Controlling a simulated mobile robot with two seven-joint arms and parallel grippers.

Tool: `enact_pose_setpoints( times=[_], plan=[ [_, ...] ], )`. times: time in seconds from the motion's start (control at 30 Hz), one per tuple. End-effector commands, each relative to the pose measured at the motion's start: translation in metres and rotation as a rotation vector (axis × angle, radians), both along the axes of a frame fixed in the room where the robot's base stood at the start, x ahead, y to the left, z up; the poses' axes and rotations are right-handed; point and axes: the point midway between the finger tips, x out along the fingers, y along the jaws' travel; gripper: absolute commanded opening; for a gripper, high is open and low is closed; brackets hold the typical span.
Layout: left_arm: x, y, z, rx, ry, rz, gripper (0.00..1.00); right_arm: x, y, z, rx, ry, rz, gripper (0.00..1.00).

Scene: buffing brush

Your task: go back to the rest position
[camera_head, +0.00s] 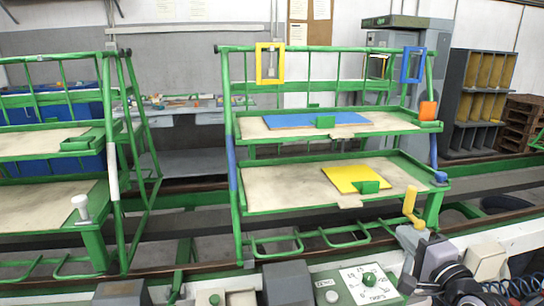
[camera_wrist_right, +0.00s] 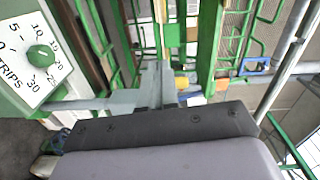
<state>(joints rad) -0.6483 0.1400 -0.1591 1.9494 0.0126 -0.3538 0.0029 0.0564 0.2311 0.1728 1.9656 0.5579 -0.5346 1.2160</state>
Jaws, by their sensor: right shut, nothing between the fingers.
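My right gripper (camera_head: 407,236) is at the lower right of the head view, in front of the right green rack (camera_head: 238,205). It is just below a yellow handle (camera_head: 411,205) at the rack's front corner. In the right wrist view its fingers (camera_wrist_right: 155,82) are shut with nothing between them. A small yellow part (camera_wrist_right: 188,91) shows beyond the fingertips; I cannot tell whether they touch it. My left gripper is not in view.
A control panel with a green dial (camera_head: 369,279) is close to my right arm, at the bottom. The right rack holds a blue plate (camera_head: 290,121) and a yellow plate (camera_head: 345,177). Another green rack (camera_head: 112,180) stands left. Dark pigeonhole shelves (camera_head: 455,105) stand at the back right.

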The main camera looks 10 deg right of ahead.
Motion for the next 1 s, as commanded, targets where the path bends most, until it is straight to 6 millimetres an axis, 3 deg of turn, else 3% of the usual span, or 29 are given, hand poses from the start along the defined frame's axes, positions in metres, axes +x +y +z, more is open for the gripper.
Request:
enact_pose_setpoints(
  times=[0.17,0.3,0.5,0.6,0.7,0.8,1.0],
  plan=[
    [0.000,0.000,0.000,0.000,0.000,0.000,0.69,-0.036,0.029,-0.091,-0.359,0.138,0.053,0.00],
    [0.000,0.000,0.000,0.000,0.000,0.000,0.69,-0.088,0.058,-0.167,-0.730,0.237,0.167,0.00],
    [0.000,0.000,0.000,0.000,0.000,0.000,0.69,-0.172,0.100,-0.245,-1.188,0.298,0.397,0.00],
    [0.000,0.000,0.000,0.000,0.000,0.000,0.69,-0.206,0.115,-0.266,-1.342,0.296,0.497,0.00],
    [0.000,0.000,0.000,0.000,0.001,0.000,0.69,-0.227,0.125,-0.277,-1.439,0.286,0.562,0.00],
    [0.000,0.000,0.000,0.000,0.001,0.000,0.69,-0.236,0.129,-0.282,-1.484,0.279,0.593,0.00],
    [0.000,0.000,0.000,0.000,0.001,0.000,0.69,-0.237,0.129,-0.282,-1.494,0.277,0.599,0.00]
  ],
)
